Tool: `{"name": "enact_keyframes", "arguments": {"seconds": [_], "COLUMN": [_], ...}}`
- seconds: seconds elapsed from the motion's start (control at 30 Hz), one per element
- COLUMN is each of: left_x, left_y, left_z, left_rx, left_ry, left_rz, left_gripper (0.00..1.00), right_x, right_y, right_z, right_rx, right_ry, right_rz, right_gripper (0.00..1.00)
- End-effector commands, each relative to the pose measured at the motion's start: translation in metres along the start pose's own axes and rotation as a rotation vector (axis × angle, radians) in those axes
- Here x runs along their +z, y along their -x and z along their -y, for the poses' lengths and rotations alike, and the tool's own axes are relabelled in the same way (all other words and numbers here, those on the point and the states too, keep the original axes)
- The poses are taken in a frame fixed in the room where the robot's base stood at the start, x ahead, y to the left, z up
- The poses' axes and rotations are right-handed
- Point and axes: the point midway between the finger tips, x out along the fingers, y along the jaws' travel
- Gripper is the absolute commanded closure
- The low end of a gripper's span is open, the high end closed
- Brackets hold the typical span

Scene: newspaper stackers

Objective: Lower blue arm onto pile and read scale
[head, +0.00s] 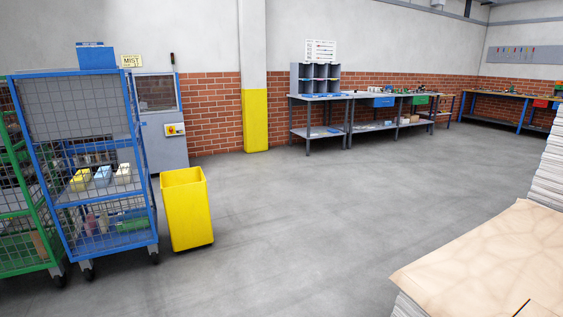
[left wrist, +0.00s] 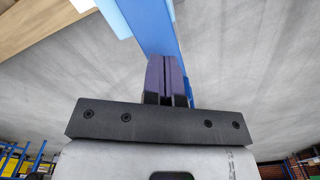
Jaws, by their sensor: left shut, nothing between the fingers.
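In the left wrist view my left gripper (left wrist: 167,78) has its dark purple fingers together, with nothing between them. A blue bar (left wrist: 150,22), which looks like the blue arm, runs from the top edge down behind the fingertips. I cannot tell whether the fingers touch it. In the head view a pile (head: 485,265) with a tan, creased top sheet over white layers stands at the lower right. A taller white stack (head: 548,160) rises behind it at the right edge. No scale reading shows. My right gripper is in neither view.
A yellow bin (head: 187,210) stands beside a blue mesh cage trolley (head: 75,150) at left, with a green one (head: 22,225) at the edge. Workbenches (head: 345,97) line the back wall near a yellow-based pillar (head: 255,120). The middle floor is clear.

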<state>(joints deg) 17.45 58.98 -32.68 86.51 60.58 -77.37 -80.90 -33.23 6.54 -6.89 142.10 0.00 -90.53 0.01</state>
Motion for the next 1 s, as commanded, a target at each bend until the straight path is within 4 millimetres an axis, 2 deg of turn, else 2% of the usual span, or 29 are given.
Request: {"name": "enact_keyframes", "arguments": {"seconds": [0.33,1.0], "left_x": [0.000,0.000], "left_y": [-0.002,-0.025], "left_z": [0.000,0.000], "left_rx": [0.000,0.001], "left_ry": [0.000,0.000], "left_rz": [0.000,0.000], "left_gripper": [1.00,1.00], "right_x": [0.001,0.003], "right_y": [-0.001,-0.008], "right_z": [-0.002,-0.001], "right_rx": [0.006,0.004], "right_ry": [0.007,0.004], "right_rz": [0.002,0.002], "right_gripper": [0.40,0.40]}}
